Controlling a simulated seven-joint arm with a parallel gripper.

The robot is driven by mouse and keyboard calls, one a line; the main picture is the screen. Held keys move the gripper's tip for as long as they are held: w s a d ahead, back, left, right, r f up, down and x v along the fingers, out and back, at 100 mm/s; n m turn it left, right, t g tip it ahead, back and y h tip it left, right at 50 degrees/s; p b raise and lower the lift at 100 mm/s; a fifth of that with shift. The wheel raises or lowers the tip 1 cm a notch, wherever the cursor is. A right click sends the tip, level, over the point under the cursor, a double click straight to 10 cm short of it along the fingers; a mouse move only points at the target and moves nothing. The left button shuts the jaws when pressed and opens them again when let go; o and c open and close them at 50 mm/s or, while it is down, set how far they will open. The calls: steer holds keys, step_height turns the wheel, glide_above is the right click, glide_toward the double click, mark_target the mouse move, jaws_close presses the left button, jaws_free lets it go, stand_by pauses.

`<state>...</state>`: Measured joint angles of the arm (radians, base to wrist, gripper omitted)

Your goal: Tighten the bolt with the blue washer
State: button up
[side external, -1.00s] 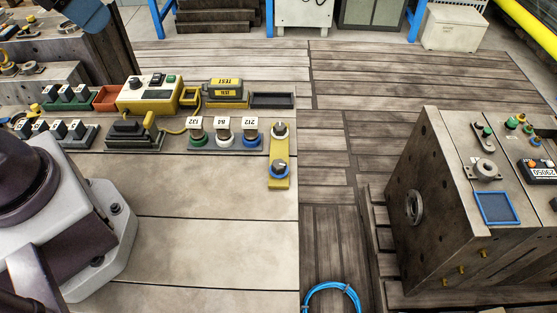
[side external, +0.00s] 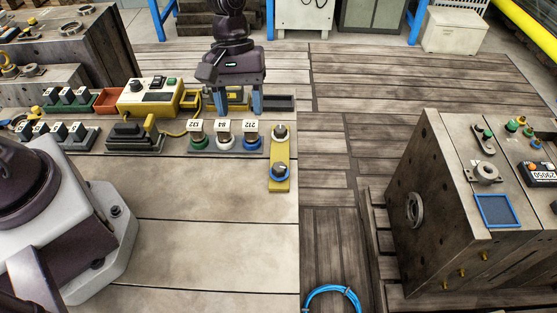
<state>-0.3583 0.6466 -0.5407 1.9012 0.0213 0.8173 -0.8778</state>
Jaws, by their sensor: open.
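A yellow plate (side external: 279,153) lies at the right end of the bench and carries two bolts. The nearer bolt (side external: 279,169) has a blue washer (side external: 272,177) around it. The farther bolt (side external: 280,131) has a pale washer. My gripper (side external: 238,108) points down with its two blue fingers apart, at the back of the bench, up and left of the plate in the picture. A yellow and dark block (side external: 238,96), labelled TEST in the earlier frame, is partly hidden behind the fingers. I cannot tell whether the fingers straddle it.
Several numbered sockets with coloured rings (side external: 223,139) stand in a row left of the plate. A yellow control box (side external: 150,97), a red tray (side external: 108,101) and a dark tray (side external: 280,103) are nearby. The bench front (side external: 215,220) is clear. A mould block (side external: 430,200) stands at right.

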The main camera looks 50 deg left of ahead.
mark_target(280, 166)
steer(key=w+d+n+h, duration=0.1)
steer(key=w+d+n, duration=0.25)
steer(key=n, duration=0.25)
steer(key=shift+t, duration=0.4)
steer(key=x, duration=0.8)
steer(key=a+x, duration=0.1)
steer(key=x, duration=0.4)
steer(key=shift+w+f, duration=0.15)
